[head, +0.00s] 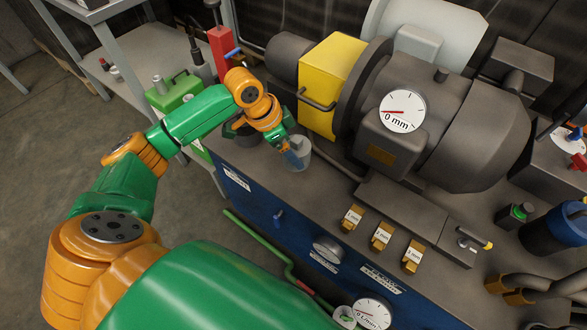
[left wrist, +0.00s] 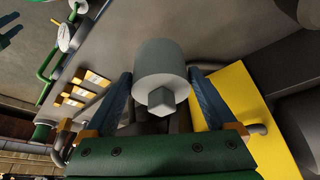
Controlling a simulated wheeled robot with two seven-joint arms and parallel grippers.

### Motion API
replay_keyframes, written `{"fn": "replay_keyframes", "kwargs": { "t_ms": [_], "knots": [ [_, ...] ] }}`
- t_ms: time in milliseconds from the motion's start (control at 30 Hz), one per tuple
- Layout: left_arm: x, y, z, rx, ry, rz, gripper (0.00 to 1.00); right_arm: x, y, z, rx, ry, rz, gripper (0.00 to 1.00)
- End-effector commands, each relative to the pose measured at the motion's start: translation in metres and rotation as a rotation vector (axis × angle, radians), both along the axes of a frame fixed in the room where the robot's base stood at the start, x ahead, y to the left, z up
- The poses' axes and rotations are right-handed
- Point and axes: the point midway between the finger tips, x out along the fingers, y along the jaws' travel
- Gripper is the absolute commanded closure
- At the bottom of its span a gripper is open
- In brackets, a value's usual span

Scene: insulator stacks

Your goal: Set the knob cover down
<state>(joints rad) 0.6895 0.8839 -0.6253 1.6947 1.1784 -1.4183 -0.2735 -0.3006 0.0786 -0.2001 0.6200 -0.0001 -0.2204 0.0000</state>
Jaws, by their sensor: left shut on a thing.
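The knob cover (head: 299,156) is a pale grey, cup-like cylinder at the left end of the machine bench in the head view. My left gripper (head: 292,150) is shut on it from above. In the left wrist view the knob cover (left wrist: 163,62) shows as a grey cylinder with a smaller faceted stub, between the two blue fingers of my left gripper (left wrist: 161,88). The cover is close to the bench top (head: 335,178); I cannot tell whether it touches it. My right gripper is not in view.
A yellow box (head: 333,80) and the large grey machine (head: 440,130) stand behind the cover. Several brass blocks (head: 382,236) line the bench front to the right. A green can (head: 175,93) stands on a shelf at left. Some bare bench lies right of the cover.

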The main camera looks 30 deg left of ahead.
Motion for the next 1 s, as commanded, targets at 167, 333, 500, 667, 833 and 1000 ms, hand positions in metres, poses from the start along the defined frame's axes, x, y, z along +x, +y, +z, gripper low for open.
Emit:
{"fn": "replay_keyframes", "kwargs": {
  "t_ms": [167,333,500,667,833,1000],
  "knots": [
    [-0.001,-0.001,-0.030,-0.001,0.002,-0.001,0.68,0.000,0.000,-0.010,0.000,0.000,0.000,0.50],
    [-0.001,0.000,-0.059,0.001,0.000,-0.001,0.68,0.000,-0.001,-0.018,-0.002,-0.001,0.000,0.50],
    [0.000,0.000,-0.056,0.001,-0.001,-0.001,0.68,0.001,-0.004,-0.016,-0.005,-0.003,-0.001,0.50],
    [0.000,-0.001,-0.060,0.000,0.000,0.000,0.68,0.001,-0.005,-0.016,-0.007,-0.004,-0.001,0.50],
    [0.000,0.000,-0.059,0.000,0.000,-0.001,0.00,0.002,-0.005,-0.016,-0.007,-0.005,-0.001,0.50],
    [-0.001,0.001,-0.051,0.002,-0.002,-0.001,0.00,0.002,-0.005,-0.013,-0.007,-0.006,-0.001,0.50]
  ]
}}
